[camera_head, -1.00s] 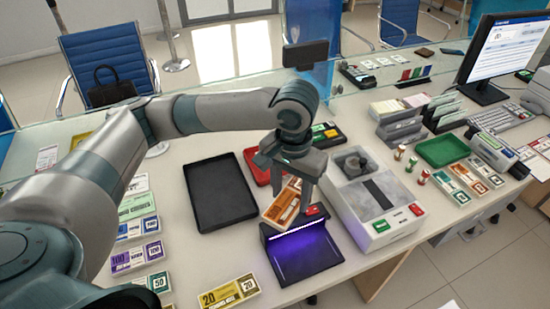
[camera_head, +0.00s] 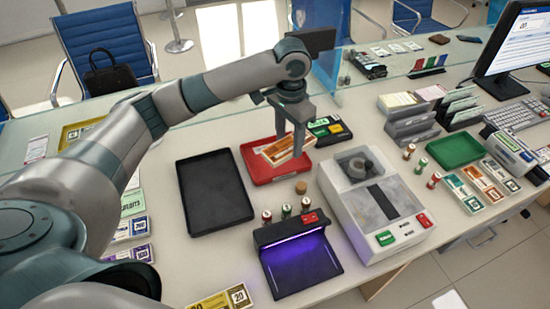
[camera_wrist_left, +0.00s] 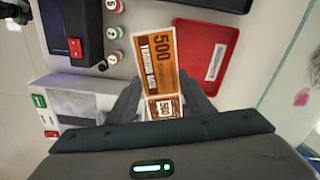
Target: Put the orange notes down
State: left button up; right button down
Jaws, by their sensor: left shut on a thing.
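The bundle of orange notes (camera_head: 275,152), marked 500, is between the fingers of my left gripper (camera_head: 291,140). In the left wrist view the notes (camera_wrist_left: 155,55) stick out beyond the fingertips (camera_wrist_left: 165,98). The gripper is shut on them and points down over the red tray (camera_head: 261,174). In the left wrist view the notes overlap one side of the red tray (camera_wrist_left: 215,78). I cannot tell whether they touch the tray. My right gripper is not in view.
A black tray (camera_head: 215,195) lies left of the red one. A lit purple-glowing checker (camera_head: 300,262) stands in front, with several small rolls (camera_head: 286,211) behind it. A grey counting machine (camera_head: 372,205) is at right. A glass screen (camera_head: 235,98) runs behind.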

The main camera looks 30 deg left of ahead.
pick_arm(q)
jog(key=w+a+f+m, duration=0.3)
jog(key=w+a+f, duration=0.2)
jog(key=shift+a, duration=0.3)
jog(key=shift+f, duration=0.1)
notch_tip(320, 180, down, 5)
jog(key=shift+s+f+p, duration=0.1)
jog(key=shift+p, duration=0.45)
jog(key=shift+f, duration=0.5)
jog(key=shift+f+p, duration=0.45)
jog(key=shift+f, duration=1.4)
jog(key=shift+f, duration=0.1)
